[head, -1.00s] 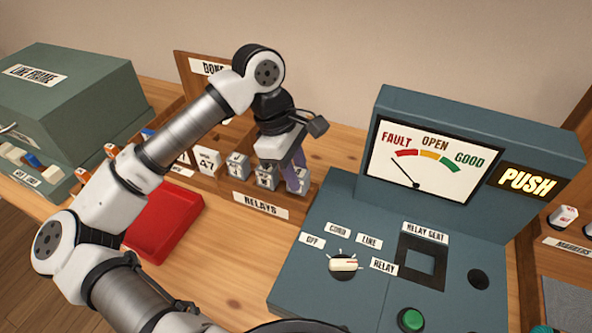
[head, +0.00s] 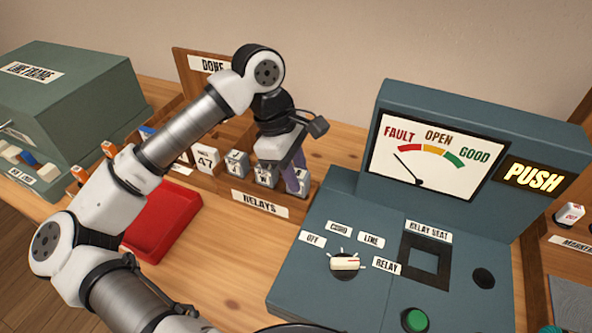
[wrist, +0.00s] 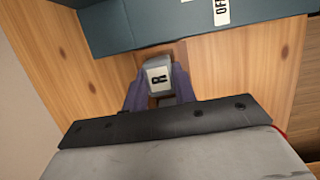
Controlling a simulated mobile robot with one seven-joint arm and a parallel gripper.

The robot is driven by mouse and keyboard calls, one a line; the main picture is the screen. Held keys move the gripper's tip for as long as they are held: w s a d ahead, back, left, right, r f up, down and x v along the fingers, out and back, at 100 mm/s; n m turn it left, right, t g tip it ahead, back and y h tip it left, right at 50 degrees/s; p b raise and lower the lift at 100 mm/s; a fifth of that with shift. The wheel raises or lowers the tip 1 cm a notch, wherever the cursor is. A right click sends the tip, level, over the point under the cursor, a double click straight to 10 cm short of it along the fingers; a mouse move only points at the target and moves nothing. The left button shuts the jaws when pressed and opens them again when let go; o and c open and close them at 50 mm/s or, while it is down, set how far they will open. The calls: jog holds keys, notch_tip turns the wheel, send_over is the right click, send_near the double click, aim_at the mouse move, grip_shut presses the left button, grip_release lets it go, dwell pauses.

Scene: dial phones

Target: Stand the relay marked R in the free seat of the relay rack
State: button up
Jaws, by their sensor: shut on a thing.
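The relay marked R (wrist: 158,76) is a small pale grey block with a white label, seen between my fingers in the wrist view. My gripper (head: 297,180) is shut on it, with purple fingers on either side, pointing down at the right end of the relay rack. The rack (head: 260,204) is a wooden holder with a RELAYS label. Two other grey relays (head: 237,163) (head: 266,174) stand in it to the left of my gripper.
The blue-grey tester (head: 320,262) with dial, meter and square relay opening stands close to the right of the rack. A red tray (head: 163,222) lies in front, left of the rack. A line frame box (head: 70,110) is at far left.

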jog(key=o, duration=1.3)
jog(key=shift+f, duration=0.1)
jog(key=shift+r+p, duration=1.5)
jog(key=shift+r, duration=2.3)
jog(key=shift+r, duration=0.1)
jog(key=shift+r+p, duration=0.8)
jog(key=shift+r, duration=1.1)
